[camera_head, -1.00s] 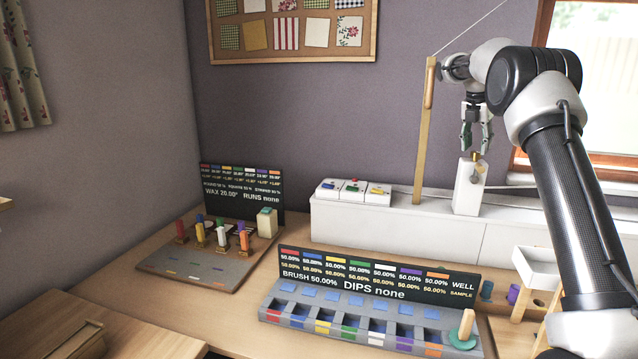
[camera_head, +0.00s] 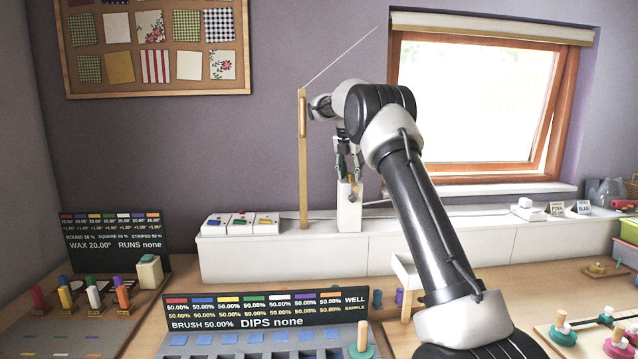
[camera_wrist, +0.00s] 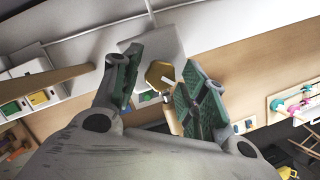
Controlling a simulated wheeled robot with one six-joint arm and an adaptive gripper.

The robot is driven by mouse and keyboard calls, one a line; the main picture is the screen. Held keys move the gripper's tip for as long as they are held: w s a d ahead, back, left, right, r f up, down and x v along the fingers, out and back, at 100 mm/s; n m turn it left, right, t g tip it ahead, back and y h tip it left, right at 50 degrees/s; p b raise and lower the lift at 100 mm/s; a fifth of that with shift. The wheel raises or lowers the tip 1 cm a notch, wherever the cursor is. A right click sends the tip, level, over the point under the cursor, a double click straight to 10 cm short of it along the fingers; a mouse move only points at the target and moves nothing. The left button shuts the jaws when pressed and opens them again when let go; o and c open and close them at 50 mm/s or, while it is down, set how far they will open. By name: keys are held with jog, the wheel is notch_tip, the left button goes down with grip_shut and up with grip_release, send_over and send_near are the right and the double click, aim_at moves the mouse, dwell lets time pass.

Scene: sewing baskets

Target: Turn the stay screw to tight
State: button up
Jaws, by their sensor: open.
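The stay screw shows as a small brass knob (camera_head: 352,188) at the top of an upright white block (camera_head: 348,212) on the white ledge. In the wrist view the brass knob (camera_wrist: 158,74) lies between my jaws, nearer the right finger, with a small pale bar sticking out of it. My gripper (camera_head: 349,168) points down just above the block, its two green-padded fingers apart. In the wrist view my gripper (camera_wrist: 156,66) is open with a gap on each side of the knob. I cannot tell whether a finger touches it.
A wooden post (camera_head: 303,165) with a thin line rising from it stands left of the block. A white button box (camera_head: 240,224) sits on the ledge (camera_head: 270,258). The wells' display board (camera_head: 265,309) is in front. The window (camera_head: 475,110) is behind, to the right.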

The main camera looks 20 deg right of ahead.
jog(key=c, duration=0.7)
jog(key=shift+w+m+g+h, duration=0.1)
jog(key=shift+m+g+h, duration=0.3)
jog(key=shift+m, duration=1.4)
jog(key=m+g, duration=0.1)
jog(key=m, duration=0.2)
jog(key=shift+w+a, duration=0.1)
jog(key=shift+w, duration=0.05)
jog(key=shift+o, duration=0.2)
jog(key=shift+s, duration=0.25)
